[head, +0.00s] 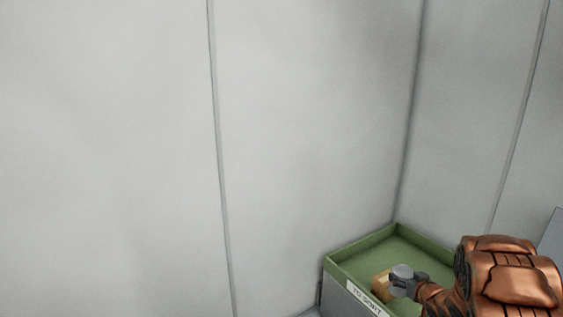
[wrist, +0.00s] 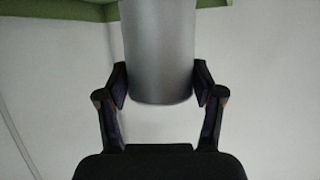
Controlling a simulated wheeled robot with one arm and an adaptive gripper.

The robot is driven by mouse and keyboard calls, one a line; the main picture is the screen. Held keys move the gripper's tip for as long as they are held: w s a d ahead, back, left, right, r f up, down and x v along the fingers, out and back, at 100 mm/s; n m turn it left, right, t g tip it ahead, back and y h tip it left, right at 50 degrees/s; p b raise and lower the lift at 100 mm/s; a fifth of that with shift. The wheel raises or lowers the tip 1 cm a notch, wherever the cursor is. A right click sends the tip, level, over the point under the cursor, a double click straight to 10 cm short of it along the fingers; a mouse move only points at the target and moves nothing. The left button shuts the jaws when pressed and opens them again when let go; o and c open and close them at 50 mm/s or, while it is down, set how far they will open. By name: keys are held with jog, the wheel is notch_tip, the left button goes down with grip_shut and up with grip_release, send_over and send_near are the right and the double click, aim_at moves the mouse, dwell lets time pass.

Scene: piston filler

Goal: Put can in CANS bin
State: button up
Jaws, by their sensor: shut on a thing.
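A plain grey metal can (wrist: 158,55) is between the two fingers of my gripper (wrist: 160,88) in the wrist view. The fingers press on both its sides near its end. In the head view my gripper (head: 405,284) is at the lower right, over the green-lined tray, with the can's round grey end (head: 402,271) showing at its tip. No bin labelled CANS is in view.
The green-lined tray (head: 347,256) has a label on its front that seems to read "TO SORT". A tan box-like thing (head: 381,287) lies in it, partly hidden by my gripper. Pale panel walls (head: 300,130) rise close behind and beside the tray.

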jog(key=s+a+r+h, duration=0.1)
jog(key=a+r, duration=0.3)
jog(key=a, duration=0.7)
jog(key=s+a+r, duration=0.1)
jog(key=a+r, duration=0.3)
jog(key=a, duration=0.7)
notch_tip(320, 180, up, 37)
jog(key=p, duration=3.7)
jog(key=shift+d+r+m, duration=0.15)
jog(key=shift+r+m, duration=0.05)
jog(key=shift+m, duration=0.2)
jog(key=shift+d, duration=0.1)
